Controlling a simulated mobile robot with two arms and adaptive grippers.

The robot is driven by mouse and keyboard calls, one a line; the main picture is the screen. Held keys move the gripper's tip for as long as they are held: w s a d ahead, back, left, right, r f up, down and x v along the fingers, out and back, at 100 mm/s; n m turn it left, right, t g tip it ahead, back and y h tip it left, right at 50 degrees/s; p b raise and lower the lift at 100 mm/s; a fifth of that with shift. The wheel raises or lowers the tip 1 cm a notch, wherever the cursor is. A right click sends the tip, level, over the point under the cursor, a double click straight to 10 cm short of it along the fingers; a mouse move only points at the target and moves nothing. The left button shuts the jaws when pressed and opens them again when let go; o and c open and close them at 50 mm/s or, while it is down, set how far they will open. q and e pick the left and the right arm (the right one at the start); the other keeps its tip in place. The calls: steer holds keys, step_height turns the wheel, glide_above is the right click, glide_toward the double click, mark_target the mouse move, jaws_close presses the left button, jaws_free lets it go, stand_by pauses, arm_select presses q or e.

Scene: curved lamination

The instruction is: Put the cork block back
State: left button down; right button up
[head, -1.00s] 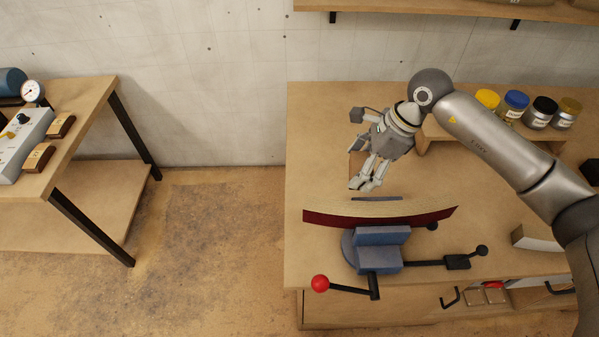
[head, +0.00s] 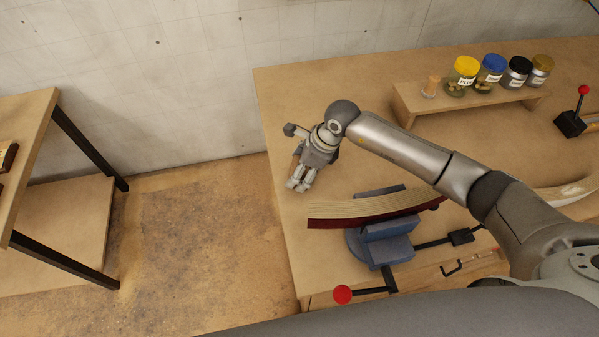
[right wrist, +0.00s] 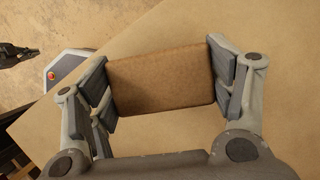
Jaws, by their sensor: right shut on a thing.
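My right gripper (head: 298,186) is over the left end of the workbench, behind and left of the clamped curved strip. In the right wrist view, the fingers of my right gripper (right wrist: 163,82) are shut on the cork block (right wrist: 162,80), a brown, flat-faced block with one finger at each side. The bench top shows beneath it; I cannot tell whether the block touches it. In the head view the block is mostly hidden by the gripper. My left gripper is not in view.
A blue vise (head: 388,242) holds the curved, dark red and pale laminated strip (head: 365,212). Its red-knobbed lever (head: 343,294) sticks out in front. A low wooden riser (head: 465,101) carries several lidded jars. The bench's back left is clear. Another table (head: 28,130) stands left across a floor gap.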

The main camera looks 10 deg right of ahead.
step_height(320, 180, down, 3)
steer(key=shift+f, duration=0.25)
steer(key=o, duration=1)
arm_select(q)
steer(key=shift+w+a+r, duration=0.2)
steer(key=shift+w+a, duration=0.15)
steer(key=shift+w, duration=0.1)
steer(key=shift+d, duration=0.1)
arm_select(e)
steer(key=shift+r, duration=0.15)
steer(key=shift+r+p, duration=0.2)
steer(key=shift+p, duration=0.15)
steer(key=shift+d+r+b, duration=0.25)
steer(key=shift+r+b, duration=0.05)
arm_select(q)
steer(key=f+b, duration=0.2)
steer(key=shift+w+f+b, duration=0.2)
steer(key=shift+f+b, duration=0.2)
arm_select(e)
steer(key=v, duration=1.1)
